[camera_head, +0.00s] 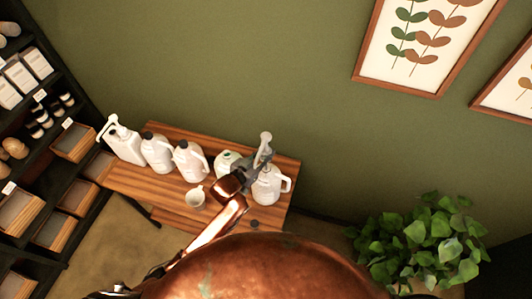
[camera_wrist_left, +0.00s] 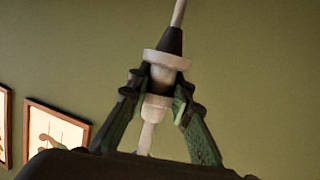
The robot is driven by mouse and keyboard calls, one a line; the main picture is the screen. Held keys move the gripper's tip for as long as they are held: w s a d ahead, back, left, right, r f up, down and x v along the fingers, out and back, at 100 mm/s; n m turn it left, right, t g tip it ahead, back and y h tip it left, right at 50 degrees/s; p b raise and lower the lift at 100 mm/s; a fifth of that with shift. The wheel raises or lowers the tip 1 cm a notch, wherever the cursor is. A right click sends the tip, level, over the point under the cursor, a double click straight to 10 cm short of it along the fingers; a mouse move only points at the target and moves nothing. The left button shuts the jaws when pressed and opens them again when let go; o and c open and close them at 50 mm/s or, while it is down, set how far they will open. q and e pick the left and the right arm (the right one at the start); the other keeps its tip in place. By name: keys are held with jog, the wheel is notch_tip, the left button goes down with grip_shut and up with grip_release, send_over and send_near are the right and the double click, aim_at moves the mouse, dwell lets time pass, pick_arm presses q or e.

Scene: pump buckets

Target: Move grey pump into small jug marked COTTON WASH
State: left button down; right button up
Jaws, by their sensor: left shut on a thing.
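My left gripper (camera_head: 256,167) is at the right end of the wooden table. It is shut on the grey pump (camera_head: 265,146), which also shows upright between the fingers in the left wrist view (camera_wrist_left: 163,63). A white jug with a handle (camera_head: 270,188) stands just below and right of the gripper. The pump's lower end is hidden in the head view, so I cannot tell whether it is inside a jug. Another white jug (camera_head: 225,160) stands left of the gripper. The jugs' labels are too small to read. My right gripper is not in view.
More white jugs, (camera_head: 189,160) and (camera_head: 157,152), and a white container (camera_head: 124,142) stand along the wooden table (camera_head: 150,186). A small pale cup (camera_head: 195,197) is near the front. Shelves are at left, a leafy plant (camera_head: 428,240) at right, and a green wall behind.

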aim_at(265, 148)
pick_arm(q)
jog(key=shift+r+p, duration=0.95)
jog(key=shift+r, duration=2.5)
jog(key=shift+r, duration=0.1)
jog(key=shift+r, duration=3.4)
jog(key=shift+r, duration=1.05)
